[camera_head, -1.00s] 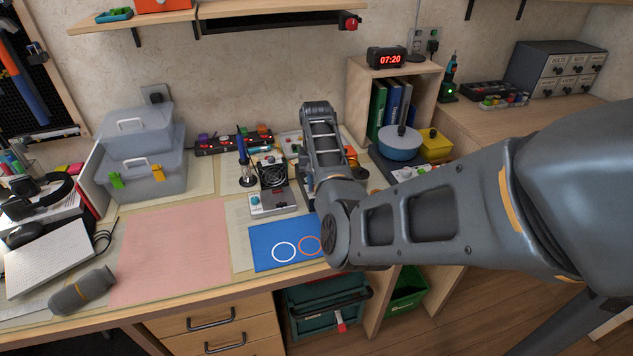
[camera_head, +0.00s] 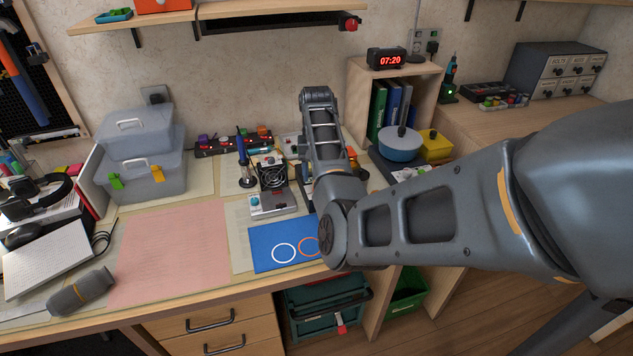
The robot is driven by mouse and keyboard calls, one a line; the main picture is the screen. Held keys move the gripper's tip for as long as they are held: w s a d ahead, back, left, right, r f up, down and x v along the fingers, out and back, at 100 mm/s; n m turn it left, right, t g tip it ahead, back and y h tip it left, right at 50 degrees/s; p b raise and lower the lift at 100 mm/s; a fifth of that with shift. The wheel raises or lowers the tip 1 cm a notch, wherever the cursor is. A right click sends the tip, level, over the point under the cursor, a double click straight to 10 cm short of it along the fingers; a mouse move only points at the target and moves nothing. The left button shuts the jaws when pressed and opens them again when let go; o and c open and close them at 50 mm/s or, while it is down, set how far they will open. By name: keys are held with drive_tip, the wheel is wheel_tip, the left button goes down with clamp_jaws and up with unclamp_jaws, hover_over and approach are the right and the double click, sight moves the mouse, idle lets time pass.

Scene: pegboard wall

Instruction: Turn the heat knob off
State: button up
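A small grey bench unit (camera_head: 273,206) sits on the desk left of my arm, with a round teal knob (camera_head: 255,201) on its front left. A blue-handled soldering iron (camera_head: 243,158) stands upright just behind it. No label on the knob is readable, so I cannot tell for sure that it is the heat knob, nor its setting. My arm reaches over the desk right of this unit. My gripper is hidden by my own arm links, so its fingers and any contact do not show.
A black fan (camera_head: 272,176) stands behind the unit. A blue mat (camera_head: 265,238) lies in front. A blue pot (camera_head: 400,145) stands at the right. A power strip (camera_head: 232,143) runs along the back. The pink mat (camera_head: 175,250) is clear.

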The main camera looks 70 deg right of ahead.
drive_tip(key=shift+r, duration=2.05)
